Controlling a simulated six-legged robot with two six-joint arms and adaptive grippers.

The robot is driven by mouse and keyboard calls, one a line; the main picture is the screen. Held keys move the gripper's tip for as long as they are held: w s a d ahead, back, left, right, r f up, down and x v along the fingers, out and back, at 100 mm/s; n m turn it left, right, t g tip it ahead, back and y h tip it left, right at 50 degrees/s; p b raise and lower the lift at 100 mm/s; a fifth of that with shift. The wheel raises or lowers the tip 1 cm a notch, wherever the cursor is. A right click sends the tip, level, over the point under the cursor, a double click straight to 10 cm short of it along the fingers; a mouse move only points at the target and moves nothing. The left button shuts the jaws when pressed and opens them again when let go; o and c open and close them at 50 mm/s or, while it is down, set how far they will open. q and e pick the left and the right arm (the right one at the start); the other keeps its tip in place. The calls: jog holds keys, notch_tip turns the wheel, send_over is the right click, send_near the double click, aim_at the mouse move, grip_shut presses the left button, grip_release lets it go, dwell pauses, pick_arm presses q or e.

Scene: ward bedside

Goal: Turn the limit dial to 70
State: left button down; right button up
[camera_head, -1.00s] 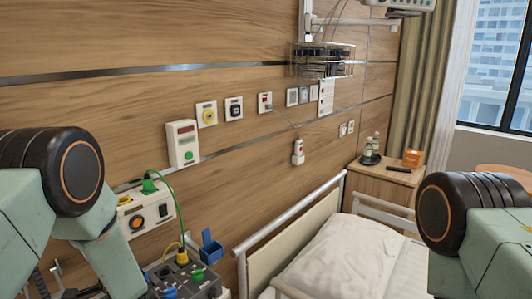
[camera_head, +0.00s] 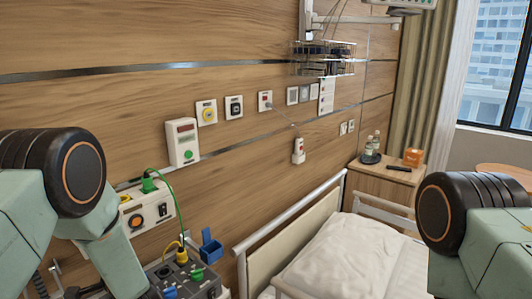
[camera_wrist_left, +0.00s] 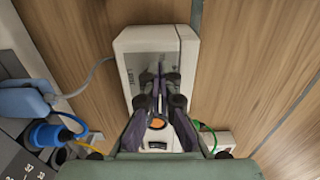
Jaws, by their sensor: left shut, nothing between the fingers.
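The white wall unit (camera_head: 148,210) is partly hidden behind my left arm in the head view. It has an orange button (camera_head: 136,221) and a black switch. The wrist view shows the same unit (camera_wrist_left: 186,80) sideways, with a grey panel bearing small print. My left gripper (camera_wrist_left: 158,76) is shut over that panel, its fingertips close together and pointing at it. The limit dial cannot be made out; the fingers cover the middle of the panel. I cannot tell whether they touch it. The right gripper is out of view.
A green plug (camera_head: 149,186) with a cable sits at the unit's top. A white box with a red display (camera_head: 183,143) is above right. A device with coloured plugs (camera_head: 184,276) and a blue holder (camera_head: 210,246) are below. The bed (camera_head: 350,255) is at right.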

pick_arm(q)
jog(key=shift+d, duration=0.15)
jog(key=shift+w, duration=0.15)
dwell(0.6)
jog(key=shift+f, duration=0.45)
jog(key=shift+f, duration=0.35)
dwell(0.3)
dwell(0.3)
jog(key=shift+s+f, duration=0.15)
jog(key=shift+s, duration=0.15)
jog(key=p+v, duration=0.2)
jog(key=v, duration=0.3)
jog(key=shift+s+d, duration=0.2)
jog(key=shift+s, duration=0.15)
